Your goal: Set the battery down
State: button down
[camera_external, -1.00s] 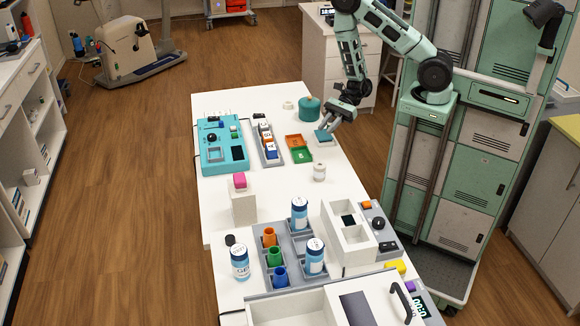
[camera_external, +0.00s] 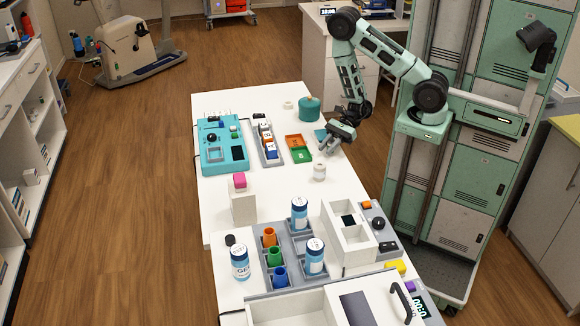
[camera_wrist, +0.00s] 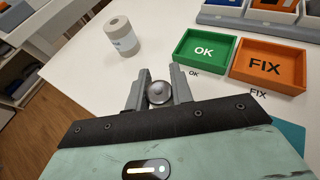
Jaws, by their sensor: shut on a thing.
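My gripper (camera_wrist: 158,90) is shut on the battery (camera_wrist: 159,95), which shows end-on as a round silvery disc between the two fingers in the wrist view. In the external view my gripper (camera_external: 331,143) is over the right edge of the white table, close to the green tray; the battery is too small to make out there. The green OK tray (camera_wrist: 195,66) and the orange FIX tray (camera_wrist: 262,85) lie ahead and to the right in the wrist view. Both look empty. I cannot tell whether the battery touches the table.
A white labelled cylinder (camera_wrist: 121,40) stands left of the trays in the wrist view; it also shows in the external view (camera_external: 319,172). A teal mat (camera_wrist: 291,134) lies partly under my gripper.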

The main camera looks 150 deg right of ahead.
jog(key=shift+f, duration=0.35)
jog(key=shift+f, duration=0.15)
jog(key=c, duration=1.2)
grip_release()
jog(key=shift+c, duration=0.2)
jog(key=shift+r, duration=0.35)
jog(key=p+v, duration=0.5)
jog(key=v, duration=0.7)
jog(key=shift+f, duration=0.15)
